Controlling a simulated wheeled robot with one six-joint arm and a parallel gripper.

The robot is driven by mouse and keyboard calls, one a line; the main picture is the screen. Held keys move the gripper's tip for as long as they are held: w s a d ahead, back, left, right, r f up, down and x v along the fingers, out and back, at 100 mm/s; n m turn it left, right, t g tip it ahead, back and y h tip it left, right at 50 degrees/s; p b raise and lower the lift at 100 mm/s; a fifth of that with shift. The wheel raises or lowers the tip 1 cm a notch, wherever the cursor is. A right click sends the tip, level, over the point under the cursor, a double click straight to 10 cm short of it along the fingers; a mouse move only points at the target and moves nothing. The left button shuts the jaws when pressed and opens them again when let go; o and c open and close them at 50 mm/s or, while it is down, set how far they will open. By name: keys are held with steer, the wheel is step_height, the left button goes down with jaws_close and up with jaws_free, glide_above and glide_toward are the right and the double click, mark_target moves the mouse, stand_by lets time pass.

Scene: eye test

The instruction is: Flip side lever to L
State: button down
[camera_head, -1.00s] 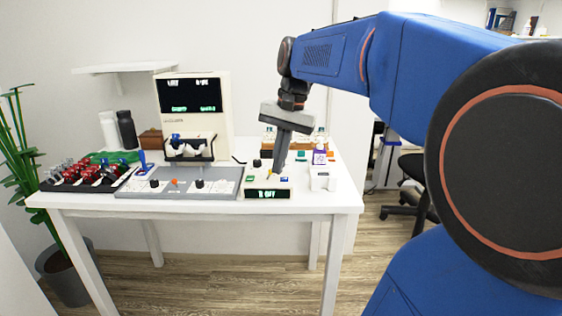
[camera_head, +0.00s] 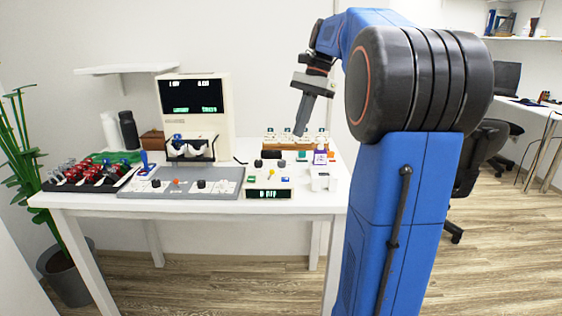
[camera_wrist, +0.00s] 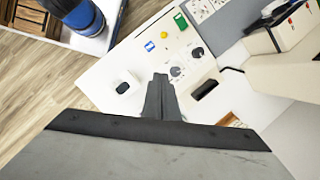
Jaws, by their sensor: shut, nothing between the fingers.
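A white control box (camera_head: 285,180) with a small display (camera_head: 268,193) sits at the table's front right. It carries dark knobs, coloured buttons and a short yellow lever (camera_head: 271,172); the box face (camera_wrist: 135,55) also shows in the wrist view. A grey panel (camera_head: 215,190) beside it on the left has an orange-tipped lever (camera_head: 176,181). I cannot tell which control is the side lever or which way it is set. My gripper (camera_head: 298,134) is shut and empty, above and behind the control box, apart from it. In the wrist view my gripper (camera_wrist: 161,77) points toward the knobs.
The eye-test machine (camera_head: 195,120) stands behind the grey panel. A wooden rack (camera_head: 290,144) with bottles is at the back right, and a purple-labelled bottle (camera_head: 320,157) stands near the box. A dark tray (camera_head: 85,182) of red items is at the left. The air above the grey panel is clear.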

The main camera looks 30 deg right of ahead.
mark_target(271, 175)
steer(key=x, duration=0.9)
steer(key=shift+a+f, duration=0.1)
steer(key=shift+f, duration=0.15)
steer(key=a, duration=0.3)
steer(key=shift+s+f, duration=0.15)
steer(key=shift+s, duration=0.1)
steer(key=shift+s+a, duration=0.1)
steer(key=shift+a, duration=0.45)
steer(key=shift+w+a+r+g+h, duration=0.3)
steer(key=shift+a+g+h, duration=0.15)
steer(key=shift+h, duration=0.35)
steer(key=shift+w+a+r+g+h, duration=0.15)
steer(key=shift+a+g+h, duration=0.1)
steer(key=shift+g+h, duration=0.15)
steer(key=shift+w+a+r, duration=0.1)
steer(key=shift+w+a, duration=0.2)
steer(key=shift+a, duration=0.1)
steer(key=shift+r, duration=0.2)
